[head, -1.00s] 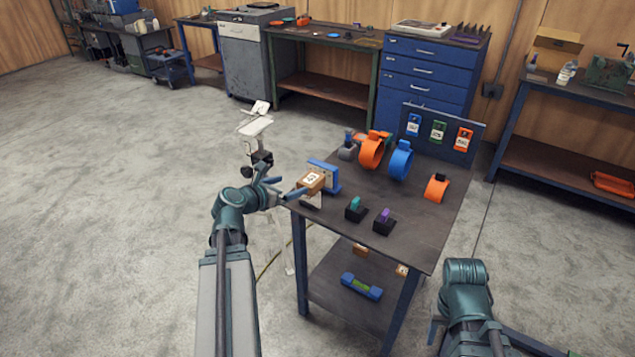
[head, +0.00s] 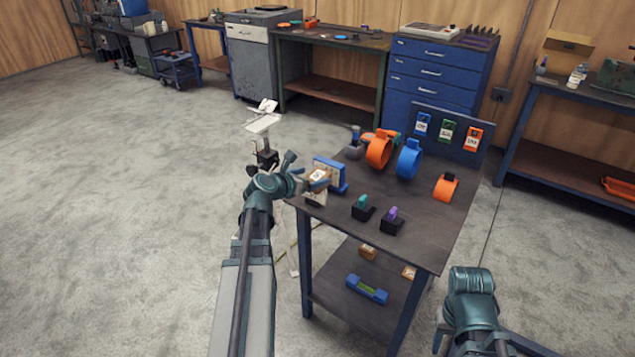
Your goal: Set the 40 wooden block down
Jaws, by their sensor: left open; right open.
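A light wooden block (head: 315,195) with a white label is at the left corner of the dark table, in front of a blue upright frame (head: 338,177). The label is too small to read. My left gripper (head: 306,180) comes in from the left, open, with its fingers at the block's upper part. The fingers partly cover the block. I cannot tell whether they touch it or whether its base rests fully on the tabletop. My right arm shows at the lower right, but its gripper is outside the view.
A label board (head: 465,155) stands at the back.

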